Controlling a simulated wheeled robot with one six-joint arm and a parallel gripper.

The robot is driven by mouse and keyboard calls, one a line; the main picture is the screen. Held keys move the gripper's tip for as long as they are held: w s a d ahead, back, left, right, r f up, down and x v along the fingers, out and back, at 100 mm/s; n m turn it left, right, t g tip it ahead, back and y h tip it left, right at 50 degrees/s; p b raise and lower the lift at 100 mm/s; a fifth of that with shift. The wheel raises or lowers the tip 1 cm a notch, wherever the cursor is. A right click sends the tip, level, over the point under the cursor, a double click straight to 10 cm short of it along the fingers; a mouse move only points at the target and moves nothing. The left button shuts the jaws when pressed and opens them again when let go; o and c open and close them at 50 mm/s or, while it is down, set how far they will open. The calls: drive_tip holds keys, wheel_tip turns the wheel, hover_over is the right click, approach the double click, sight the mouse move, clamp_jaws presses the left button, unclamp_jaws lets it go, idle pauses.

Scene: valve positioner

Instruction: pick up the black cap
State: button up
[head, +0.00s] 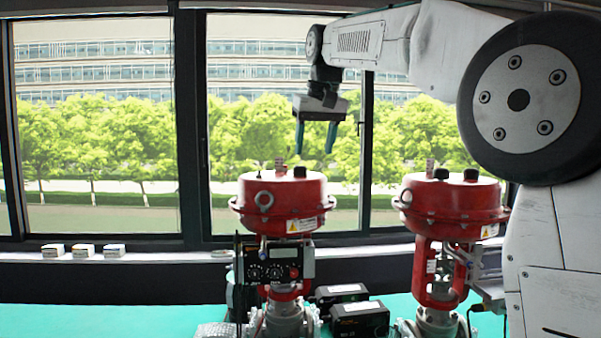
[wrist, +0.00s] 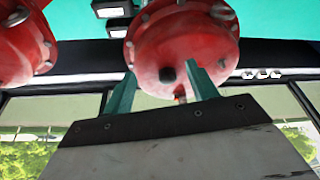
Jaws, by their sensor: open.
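A small black cap (head: 300,172) sits on top of the left red valve actuator (head: 283,205). In the wrist view, the black cap (wrist: 167,74) shows on the red actuator top (wrist: 185,45), between the two green fingers. My gripper (head: 315,150) points down above that actuator, slightly right of the cap. Its fingers are spread and empty, with a visible gap above the actuator in the head view. Nothing hides the cap.
A second red actuator (head: 455,205) with black parts on top stands to the right. Black boxes (head: 357,318) lie on the green table (head: 110,318) between the valves. Small white boxes (head: 83,250) rest on the sill at left. Windows are behind.

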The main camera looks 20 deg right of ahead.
approach(300, 170)
drive_tip(key=w, duration=0.2)
drive_tip(key=shift+d+f, duration=0.3)
drive_tip(key=shift+f, duration=0.2)
drive_tip(key=shift+t, duration=0.3)
drive_tip(key=x, duration=0.7)
drive_tip(key=shift+f, duration=0.1)
drive_tip(key=c, duration=1.1)
